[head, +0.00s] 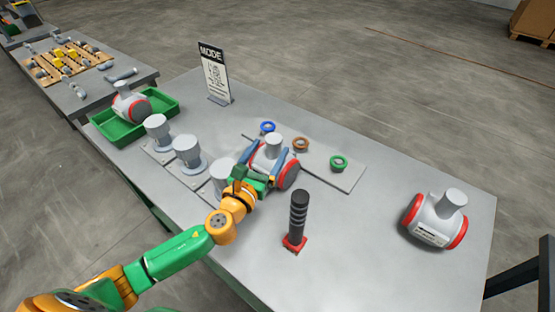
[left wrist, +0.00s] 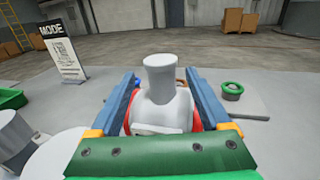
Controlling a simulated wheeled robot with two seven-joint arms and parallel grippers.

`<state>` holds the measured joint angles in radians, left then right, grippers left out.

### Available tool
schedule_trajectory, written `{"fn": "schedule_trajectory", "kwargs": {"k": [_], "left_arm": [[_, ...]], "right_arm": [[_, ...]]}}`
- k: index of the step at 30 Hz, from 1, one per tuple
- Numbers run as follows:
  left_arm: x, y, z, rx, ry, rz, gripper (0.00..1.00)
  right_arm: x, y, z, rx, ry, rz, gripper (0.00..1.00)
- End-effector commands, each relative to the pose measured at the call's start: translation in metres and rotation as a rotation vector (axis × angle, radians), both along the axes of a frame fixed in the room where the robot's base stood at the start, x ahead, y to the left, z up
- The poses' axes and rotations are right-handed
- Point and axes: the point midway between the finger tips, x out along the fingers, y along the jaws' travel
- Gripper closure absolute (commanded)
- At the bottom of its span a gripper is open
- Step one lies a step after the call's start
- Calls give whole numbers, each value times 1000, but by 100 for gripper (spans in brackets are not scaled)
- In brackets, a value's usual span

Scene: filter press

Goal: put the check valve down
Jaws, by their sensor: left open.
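A grey check valve with red end rings (head: 273,149) stands on the table by the flat grey plate, its neck pointing up. My left gripper (head: 268,157) reaches over it from the near side, with one blue finger on each side of the body. The fingers are open. In the left wrist view the valve (left wrist: 160,100) fills the space between the two fingers (left wrist: 165,100); its underside is hidden. A similar valve (head: 437,218) stands at the right of the table, and another (head: 130,104) is in the green tray (head: 160,98). My right gripper is not in view.
Several grey cylindrical posts (head: 187,153) stand left of the gripper. A black ribbed post on a red base (head: 297,220) is close at the right. Blue, brown and green rings (head: 339,162) lie on the plate. A MODE sign (head: 215,75) stands behind.

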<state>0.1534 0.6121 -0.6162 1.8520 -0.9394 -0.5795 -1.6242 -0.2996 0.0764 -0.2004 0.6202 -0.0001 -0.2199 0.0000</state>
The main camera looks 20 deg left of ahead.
Motion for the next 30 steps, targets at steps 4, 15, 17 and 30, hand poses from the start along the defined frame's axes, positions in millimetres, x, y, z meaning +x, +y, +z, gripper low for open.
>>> {"fn": "schedule_trajectory", "kwargs": {"k": [4, 15, 17, 30], "left_arm": [[18, -2, 1, 0, -2, 1, 19], [69, -10, -1, 1, -2, -2, 19], [69, -10, -1, 1, -1, -2, 19], [68, -10, -1, 1, -2, -2, 100]], "right_arm": [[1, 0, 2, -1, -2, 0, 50], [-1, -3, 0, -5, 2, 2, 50], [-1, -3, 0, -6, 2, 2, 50], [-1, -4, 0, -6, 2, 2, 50]]}}
